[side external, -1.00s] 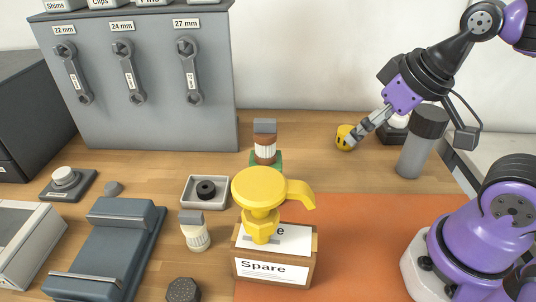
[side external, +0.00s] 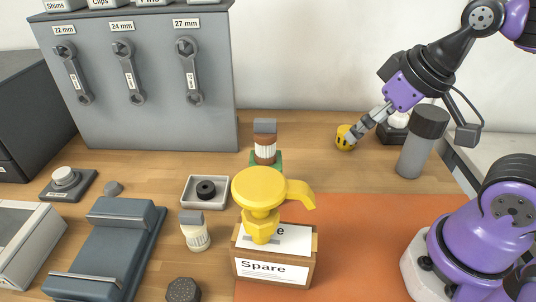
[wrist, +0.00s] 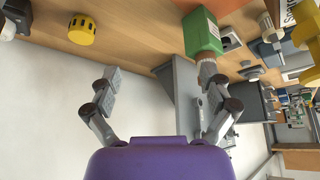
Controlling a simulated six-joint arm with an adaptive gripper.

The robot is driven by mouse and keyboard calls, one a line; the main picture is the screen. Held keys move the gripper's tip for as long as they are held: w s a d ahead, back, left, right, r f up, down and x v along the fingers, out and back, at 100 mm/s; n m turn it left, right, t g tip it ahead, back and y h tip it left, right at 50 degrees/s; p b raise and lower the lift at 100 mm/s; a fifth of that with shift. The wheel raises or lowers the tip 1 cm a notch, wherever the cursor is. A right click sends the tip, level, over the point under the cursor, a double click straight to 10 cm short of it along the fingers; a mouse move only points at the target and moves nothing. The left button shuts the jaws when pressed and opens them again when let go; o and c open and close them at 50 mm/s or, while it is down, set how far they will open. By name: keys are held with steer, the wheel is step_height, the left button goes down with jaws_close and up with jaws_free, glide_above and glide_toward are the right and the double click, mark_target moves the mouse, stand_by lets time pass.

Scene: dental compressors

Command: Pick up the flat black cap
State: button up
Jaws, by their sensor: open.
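A low, dark round cap (side external: 183,290) with a textured top lies on the wood at the front edge of the side view. A smaller black ring-like piece (side external: 206,189) sits in a pale tray (side external: 222,203); I cannot tell for certain which one is the flat black cap. My gripper (side external: 357,136) is at the back right, far from both, beside a yellow slotted cylinder. In the wrist view my gripper (wrist: 160,76) has its fingers wide apart with nothing between them. No flat black cap shows clearly there.
The yellow cylinder (side external: 344,139) also shows in the wrist view (wrist: 82,30). A grey cylinder with a dark top (side external: 416,145) stands right of my gripper.

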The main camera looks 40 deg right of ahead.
steer(key=w+a+r+n+y, duration=0.1)
steer(key=w+a+r+n, duration=0.15)
steer(key=a, duration=0.25)
steer(key=w+a+r+n+y, duration=0.1)
steer(key=w+a+r, duration=0.2)
steer(key=a+r, duration=0.15)
steer(key=n+g+y, duration=0.1)
steer(key=n+g, duration=0.1)
steer(key=n, duration=0.4)
glide_above(189, 290)
steer(key=s, duration=0.1)
steer(key=shift+m, duration=0.25)
steer(key=f, duration=1.2)
steer(key=d+f, duration=0.1)
steer(key=f, duration=0.5)
steer(key=shift+f, duration=0.3)
steer(key=x, duration=0.3)
steer(key=s+x, duration=0.1)
steer(key=x, duration=0.1)
steer(key=shift+w+d+f, duration=0.15)
steer(key=shift+f, duration=0.35)
steer(key=c, duration=1.2)
